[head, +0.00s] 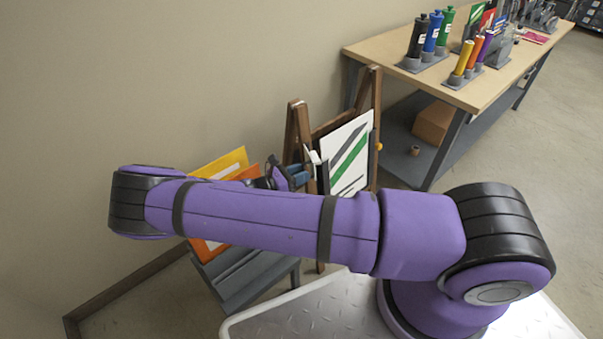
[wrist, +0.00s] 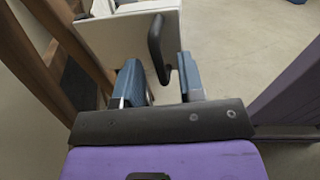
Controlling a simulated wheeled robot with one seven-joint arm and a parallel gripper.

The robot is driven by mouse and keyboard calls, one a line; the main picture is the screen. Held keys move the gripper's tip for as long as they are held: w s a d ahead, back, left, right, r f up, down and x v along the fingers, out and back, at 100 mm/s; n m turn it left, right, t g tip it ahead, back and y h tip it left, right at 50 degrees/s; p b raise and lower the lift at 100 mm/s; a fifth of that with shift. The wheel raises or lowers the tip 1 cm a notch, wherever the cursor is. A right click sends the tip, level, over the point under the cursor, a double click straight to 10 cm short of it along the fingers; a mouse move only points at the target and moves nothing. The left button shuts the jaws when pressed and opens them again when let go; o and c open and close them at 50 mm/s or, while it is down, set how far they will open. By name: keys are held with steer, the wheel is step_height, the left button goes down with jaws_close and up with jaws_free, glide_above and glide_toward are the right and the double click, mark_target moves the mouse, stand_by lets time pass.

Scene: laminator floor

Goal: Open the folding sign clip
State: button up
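A folding easel sign stands by the wall in the head view, with a brown wooden frame (head: 375,90) and a white panel with green and dark stripes (head: 350,152). In the wrist view a pale panel (wrist: 118,35) carries a black curved lever (wrist: 157,50), which looks like the clip's handle. My gripper (wrist: 160,78) has its blue fingers apart, with the lever's lower end near the gap between them, closer to the right finger. I cannot tell whether they touch. In the head view my gripper (head: 290,176) is partly hidden at the sign's left side.
Yellow and orange boards (head: 222,162) stand on a grey rack (head: 245,275) behind my arm. A workbench (head: 400,83) with bottles and rollers is at the right, with a cardboard box (head: 433,122) on its lower shelf. Open floor lies at the far right.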

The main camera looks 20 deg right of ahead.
mark_target(313, 171)
steer(key=shift+d, duration=0.35)
jaws_close()
steer(key=shift+s+d+r+n+t, duration=0.1)
steer(key=shift+s+d+n+t, duration=0.3)
steer(key=shift+d+n+t, duration=0.45)
steer(key=shift+s+d, duration=0.2)
steer(key=shift+d, duration=0.05)
